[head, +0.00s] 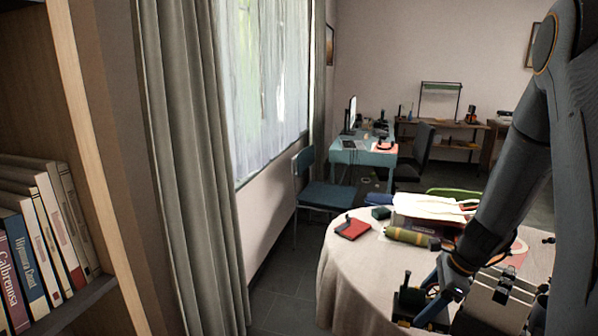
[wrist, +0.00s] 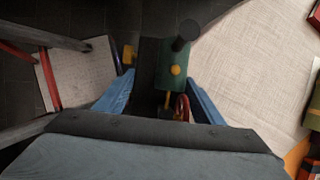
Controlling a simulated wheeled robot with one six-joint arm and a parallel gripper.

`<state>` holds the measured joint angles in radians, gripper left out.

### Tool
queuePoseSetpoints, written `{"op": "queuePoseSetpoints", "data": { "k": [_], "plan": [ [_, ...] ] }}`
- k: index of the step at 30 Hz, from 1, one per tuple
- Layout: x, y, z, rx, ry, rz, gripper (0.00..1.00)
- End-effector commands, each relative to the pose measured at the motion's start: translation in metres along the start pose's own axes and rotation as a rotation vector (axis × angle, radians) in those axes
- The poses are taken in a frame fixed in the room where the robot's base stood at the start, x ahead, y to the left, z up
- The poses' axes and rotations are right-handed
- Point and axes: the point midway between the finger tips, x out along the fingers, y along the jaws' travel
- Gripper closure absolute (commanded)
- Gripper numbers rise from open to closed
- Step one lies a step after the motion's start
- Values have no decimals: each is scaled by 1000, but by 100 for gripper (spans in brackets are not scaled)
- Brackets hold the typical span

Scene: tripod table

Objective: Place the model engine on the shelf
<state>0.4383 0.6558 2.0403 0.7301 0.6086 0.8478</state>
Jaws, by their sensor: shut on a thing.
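The model engine (wrist: 172,68) is dark green and black, with a black chimney, a yellow knob and a red wheel. It sits between the blue fingers of my gripper (wrist: 158,88), which is shut on it. In the head view the engine (head: 409,299) and my gripper (head: 436,298) show at the near part of the round table. I cannot tell whether the engine touches the cloth. The wooden shelf (head: 72,306) stands at the far left of the head view, well apart from my gripper, with a row of books on it.
The cloth-covered table (head: 345,275) holds a red book (head: 350,228), a green-yellow cylinder (head: 408,237), a stack of papers (head: 432,207) and a grey box (head: 492,298). A grey curtain (head: 190,150) hangs beside the shelf. A blue chair (head: 328,194) stands behind the table. Floor shows between curtain and table.

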Motion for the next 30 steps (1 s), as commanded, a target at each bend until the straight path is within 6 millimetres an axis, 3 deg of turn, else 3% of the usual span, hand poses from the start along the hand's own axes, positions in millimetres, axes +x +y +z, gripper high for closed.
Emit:
{"op": "queuePoseSetpoints", "data": {
  "k": [11,18,24,30],
  "plan": [
    [44,19,39,-565,0,235,96],
    [78,40,62,-1103,0,459,96],
    [98,50,72,-1506,0,625,96],
    [109,54,76,-1736,1,719,96]
  ]
}}
